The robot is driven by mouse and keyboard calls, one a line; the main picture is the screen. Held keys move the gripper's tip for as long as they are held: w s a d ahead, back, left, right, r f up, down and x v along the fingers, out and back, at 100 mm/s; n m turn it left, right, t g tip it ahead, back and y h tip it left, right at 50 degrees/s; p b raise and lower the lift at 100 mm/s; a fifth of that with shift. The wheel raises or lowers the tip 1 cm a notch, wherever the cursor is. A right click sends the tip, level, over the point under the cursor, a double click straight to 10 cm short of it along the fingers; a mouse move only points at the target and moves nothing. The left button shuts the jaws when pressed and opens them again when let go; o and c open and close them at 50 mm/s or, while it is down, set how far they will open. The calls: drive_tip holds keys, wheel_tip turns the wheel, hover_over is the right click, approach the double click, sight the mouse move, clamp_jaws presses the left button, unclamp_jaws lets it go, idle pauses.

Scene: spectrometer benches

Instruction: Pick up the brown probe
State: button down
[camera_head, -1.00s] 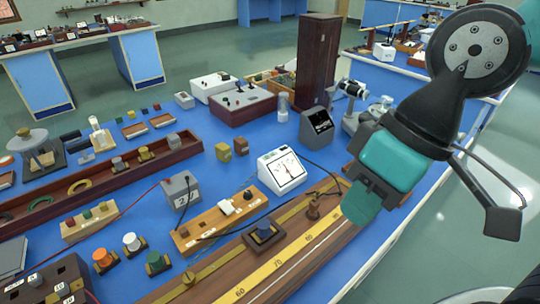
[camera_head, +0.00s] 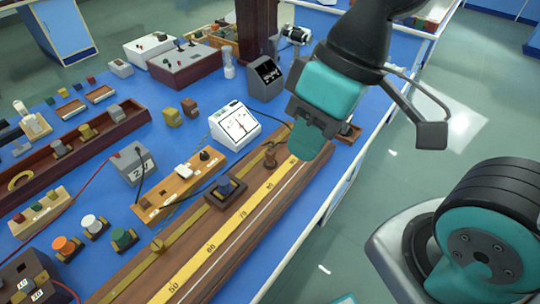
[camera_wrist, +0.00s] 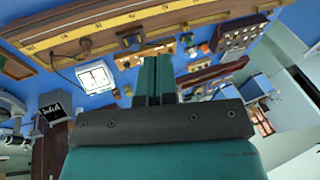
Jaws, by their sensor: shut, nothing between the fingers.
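The brown probe (camera_head: 270,157) is a small dark-brown knobbed piece. It stands upright on the wooden metre bridge (camera_head: 225,262), by the yellow scale near its far end, in the head view. My gripper (camera_head: 306,152) has teal fingers and is shut and empty. In the head view it appears just right of the probe, over the far end of the bridge; its height above the bridge is hard to judge. In the wrist view my gripper's fingers (camera_wrist: 154,72) lie together, with the bridge (camera_wrist: 100,28) across the top.
A dark block with a blue knob (camera_head: 226,189) sits on the bridge. A white meter (camera_head: 235,126), a wooden switch board (camera_head: 178,187) and a black-screened box (camera_head: 265,77) stand nearby. Floor is open right of the blue bench (camera_head: 80,120).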

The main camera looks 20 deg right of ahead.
drive_tip(key=c, duration=1.4)
unclamp_jaws()
drive_tip(key=shift+w, duration=0.25)
drive_tip(key=o, duration=0.5)
drive_tip(key=w+f+m+b, duration=0.1)
drive_tip(key=w+m, duration=0.1)
drive_tip(key=w, duration=0.1)
drive_tip(key=w+d+f+m+h+b, duration=0.1)
drive_tip(key=w+m, duration=0.2)
drive_tip(key=w+f+m, duration=0.1)
drive_tip(key=w+m, duration=0.1)
drive_tip(key=w, duration=0.1)
drive_tip(key=shift+w+d+f+m+h+b, duration=0.1)
drive_tip(key=shift+d+f+m+h+b, duration=0.2)
drive_tip(key=shift+f+h+b, duration=0.1)
drive_tip(key=shift+c, duration=0.2)
drive_tip(key=m+h+b, duration=0.2)
drive_tip(key=m, duration=0.9)
hover_over(271, 151)
drive_tip(key=f, duration=1.7)
drive_tip(key=shift+s+a, duration=0.15)
drive_tip(key=shift+s, duration=0.2)
drive_tip(key=shift+w+f+p, duration=0.15)
drive_tip(key=shift+f+p, duration=0.1)
drive_tip(key=shift+f, duration=1.35)
drive_tip(key=shift+w+f+p, duration=0.15)
drive_tip(key=shift+f+p, duration=0.1)
drive_tip(key=shift+f, duration=1.3)
